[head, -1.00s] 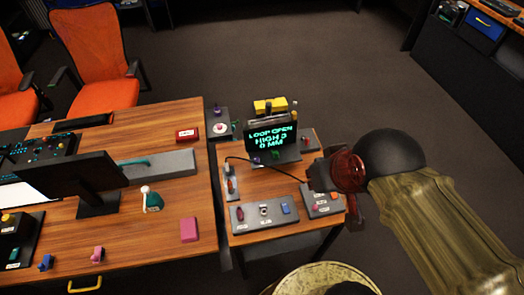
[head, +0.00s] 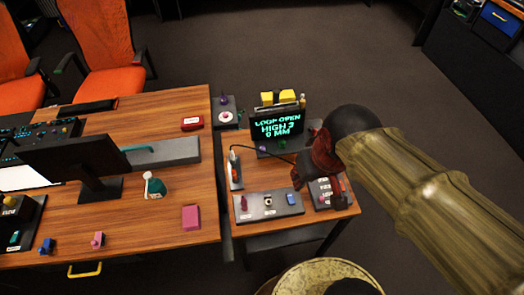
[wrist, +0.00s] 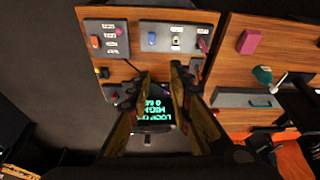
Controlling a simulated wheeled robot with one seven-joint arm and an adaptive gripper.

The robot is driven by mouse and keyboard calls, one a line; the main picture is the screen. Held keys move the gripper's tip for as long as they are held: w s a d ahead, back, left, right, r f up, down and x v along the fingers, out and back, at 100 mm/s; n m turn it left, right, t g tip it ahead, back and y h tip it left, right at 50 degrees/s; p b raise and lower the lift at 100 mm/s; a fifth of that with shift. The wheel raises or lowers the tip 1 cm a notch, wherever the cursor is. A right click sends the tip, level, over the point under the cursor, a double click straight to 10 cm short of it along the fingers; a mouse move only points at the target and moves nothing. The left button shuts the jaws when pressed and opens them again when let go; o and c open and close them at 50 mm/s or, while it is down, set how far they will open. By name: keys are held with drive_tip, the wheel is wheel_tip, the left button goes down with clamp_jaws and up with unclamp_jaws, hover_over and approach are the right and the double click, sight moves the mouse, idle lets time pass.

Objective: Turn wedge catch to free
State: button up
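My gripper (head: 322,165) hangs over the right part of the small wooden table. In the wrist view its two fingers (wrist: 160,74) stand apart with a clear gap and nothing between them. A grey front panel (head: 268,213) carries a dark magenta knob (head: 243,202), a black-and-white switch (head: 268,201) and a blue block (head: 292,199). A second panel (wrist: 110,50) with an orange part (wrist: 95,41) and several labels lies beside it, partly behind my gripper in the head view. I cannot tell which part is the wedge catch; the labels are too small to read.
A screen (head: 279,128) reading "LOOP OPEN HIGH 3 0 MM" stands behind the panels. A cable and an orange-and-white device (head: 235,170) are at the left. A larger desk (head: 150,225) with a monitor and a pink block (head: 191,217) adjoins on the left.

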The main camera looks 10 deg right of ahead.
drive_tip(key=o, duration=0.4)
drive_tip(key=shift+g+h, duration=0.5)
drive_tip(key=shift+g, duration=0.4)
drive_tip(key=w+f+b, duration=0.1)
drive_tip(key=w+f, duration=0.1)
drive_tip(key=f, duration=0.1)
drive_tip(key=w+a+f+b, duration=0.1)
drive_tip(key=w+f, duration=0.2)
drive_tip(key=w+a+f+b, duration=0.1)
drive_tip(key=w+f, duration=0.2)
drive_tip(key=f, duration=0.1)
drive_tip(key=shift+a+b, duration=0.15)
drive_tip(key=shift+b, duration=0.2)
drive_tip(key=m+t+h+b, duration=0.2)
drive_tip(key=m+b, duration=0.2)
drive_tip(key=m, duration=0.4)
approach(262, 147)
drive_tip(key=f, duration=0.1)
drive_tip(key=b+x, duration=0.1)
drive_tip(key=x, duration=0.2)
drive_tip(key=b+x, duration=0.1)
drive_tip(key=x, duration=0.3)
drive_tip(key=shift+w+d+f, duration=0.15)
drive_tip(key=shift+w+d, duration=0.1)
drive_tip(key=shift+d, duration=0.05)
drive_tip(key=shift+c, duration=0.5)
clamp_jaws()
